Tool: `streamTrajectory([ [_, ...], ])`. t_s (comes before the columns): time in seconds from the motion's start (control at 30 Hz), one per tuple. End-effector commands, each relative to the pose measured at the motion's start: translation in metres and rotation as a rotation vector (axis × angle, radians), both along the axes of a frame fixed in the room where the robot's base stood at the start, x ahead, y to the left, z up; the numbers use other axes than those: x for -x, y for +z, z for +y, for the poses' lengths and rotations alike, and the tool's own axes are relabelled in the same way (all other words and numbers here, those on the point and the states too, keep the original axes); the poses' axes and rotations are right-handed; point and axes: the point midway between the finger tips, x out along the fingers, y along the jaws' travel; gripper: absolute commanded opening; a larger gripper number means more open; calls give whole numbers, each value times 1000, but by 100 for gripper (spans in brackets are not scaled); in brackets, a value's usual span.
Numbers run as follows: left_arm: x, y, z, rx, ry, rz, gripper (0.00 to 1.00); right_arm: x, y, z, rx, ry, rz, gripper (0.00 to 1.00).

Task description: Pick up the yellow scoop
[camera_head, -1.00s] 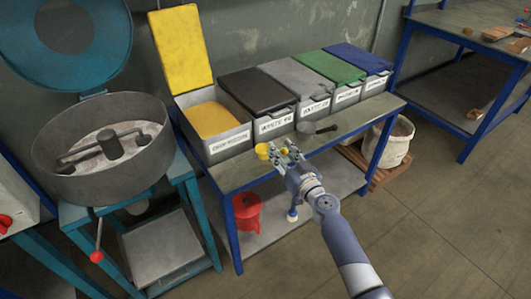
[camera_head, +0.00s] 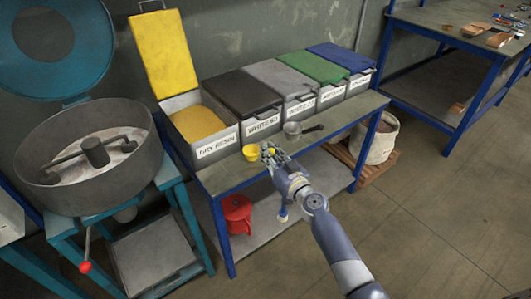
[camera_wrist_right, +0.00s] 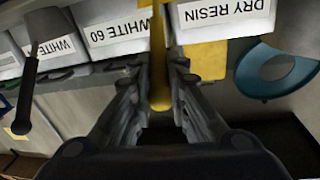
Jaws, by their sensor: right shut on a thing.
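The yellow scoop (camera_head: 251,152) shows its small round bowl near the front edge of the bench, in front of the white-labelled bins. My right gripper (camera_head: 270,153) is shut on its handle, just right of the bowl. In the right wrist view the yellow handle (camera_wrist_right: 158,75) runs between the two dark fingers (camera_wrist_right: 160,105). The fingers hide part of the handle. I cannot tell whether the scoop touches the bench top. My left gripper is not in view.
A grey scoop with a black handle (camera_head: 293,128) lies on the bench (camera_head: 345,117) to the right. The open dry resin bin (camera_head: 218,148) and several closed bins stand behind. A mixer drum (camera_head: 45,180) is at left. A red container (camera_head: 237,212) is on the lower shelf.

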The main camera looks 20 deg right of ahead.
Motion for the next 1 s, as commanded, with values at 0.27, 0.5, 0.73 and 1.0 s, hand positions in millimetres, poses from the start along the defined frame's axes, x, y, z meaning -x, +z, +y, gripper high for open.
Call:
streamTrajectory([
  [0.27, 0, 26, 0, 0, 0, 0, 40, 0, 34, 0, 0, 1, -3, 0],
  [0.5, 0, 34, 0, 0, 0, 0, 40, 45, 36, 3, -1, 0, 2, 0],
  [0.73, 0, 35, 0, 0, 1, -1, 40, 103, 41, 5, -1, 0, 1, 0],
  [1.0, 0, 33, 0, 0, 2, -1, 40, 147, 45, 7, 0, 0, 0, 0],
])
